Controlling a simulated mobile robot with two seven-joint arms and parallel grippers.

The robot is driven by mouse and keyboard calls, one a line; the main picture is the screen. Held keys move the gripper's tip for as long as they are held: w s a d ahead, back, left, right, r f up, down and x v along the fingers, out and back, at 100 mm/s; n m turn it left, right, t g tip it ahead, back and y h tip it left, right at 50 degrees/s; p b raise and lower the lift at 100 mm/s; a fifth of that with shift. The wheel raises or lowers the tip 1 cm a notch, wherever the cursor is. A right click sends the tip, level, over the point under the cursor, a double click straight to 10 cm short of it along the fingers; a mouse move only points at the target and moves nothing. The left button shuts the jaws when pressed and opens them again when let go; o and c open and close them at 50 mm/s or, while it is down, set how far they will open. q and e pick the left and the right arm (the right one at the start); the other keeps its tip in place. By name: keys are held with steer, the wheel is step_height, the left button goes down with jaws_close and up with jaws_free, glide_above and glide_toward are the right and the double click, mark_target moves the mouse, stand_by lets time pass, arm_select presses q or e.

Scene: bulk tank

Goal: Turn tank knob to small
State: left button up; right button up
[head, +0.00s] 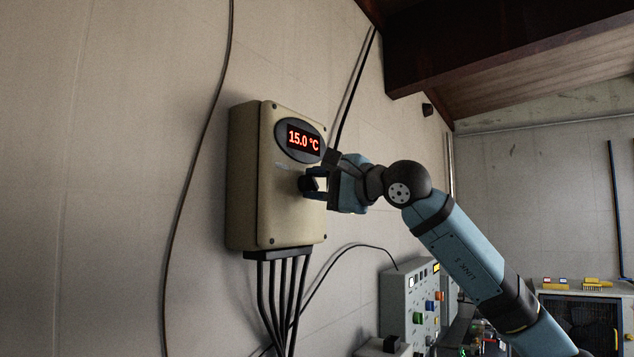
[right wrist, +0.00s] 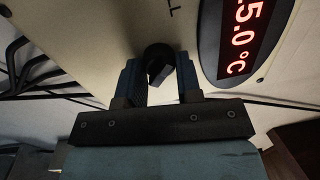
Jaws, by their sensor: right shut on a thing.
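A beige control box (head: 248,190) is fixed to the wall, with a red display (head: 303,139) reading 15.0 °C. The black tank knob (head: 306,183) sits on the box front below the display, partly covered by my gripper. My right gripper (head: 316,184) reaches it from the right and is shut on it. In the right wrist view, the knob (right wrist: 158,58) lies between the two blue fingers of my gripper (right wrist: 160,80), and part of the display (right wrist: 248,35) shows at the upper right. The knob's exact setting is hard to read. My left gripper is not in view.
Several black cables (head: 282,290) hang from the box's underside. A grey panel (head: 412,306) with coloured buttons stands below and to the right. A dark beam (head: 470,50) crosses the upper right. The wall left of the box is clear except for a hanging cable (head: 200,150).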

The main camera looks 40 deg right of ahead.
steer(key=shift+n, duration=0.5)
steer(key=o, duration=0.9)
steer(key=shift+o, duration=0.2)
steer(key=shift+s+d, duration=0.1)
steer(key=shift+s+d+f, duration=0.1)
steer(key=shift+s+d, duration=0.05)
steer(key=shift+s, duration=0.15)
steer(key=r+b+v, duration=0.1)
steer(key=b+v, duration=0.1)
steer(key=v, duration=1.1)
steer(key=shift+f+b, duration=0.3)
steer(key=shift+f, duration=0.05)
